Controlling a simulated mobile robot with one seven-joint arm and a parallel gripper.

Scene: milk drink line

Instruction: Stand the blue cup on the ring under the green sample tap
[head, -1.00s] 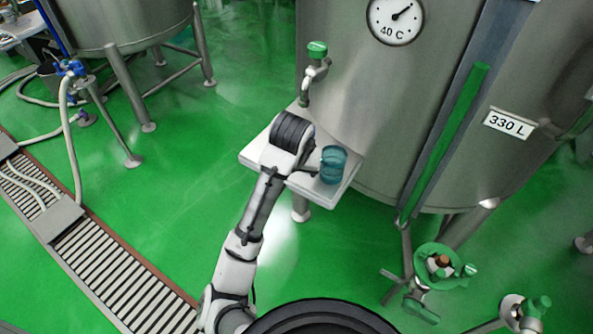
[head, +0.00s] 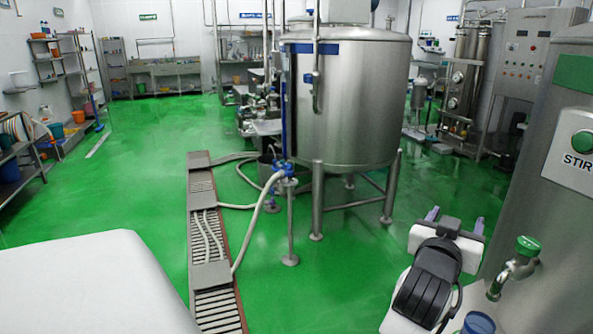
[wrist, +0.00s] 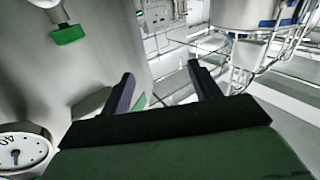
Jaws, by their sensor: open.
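The green-handled sample tap (head: 524,250) juts from the tank above and right of the cup. Its green handle also shows at the upper left of the wrist view (wrist: 68,35). My gripper (head: 456,220) is open and empty, beyond the cup, its fingers pointing away from it. In the wrist view the open fingers (wrist: 160,72) have nothing between them. I cannot make out the ring.
The near tank (head: 562,120) with its STIR button fills the right edge. A second steel tank (head: 345,110) on legs stands further back. Hoses lie over a floor drain (head: 215,265). A white surface (head: 90,285) fills the lower left. Green floor is open at left.

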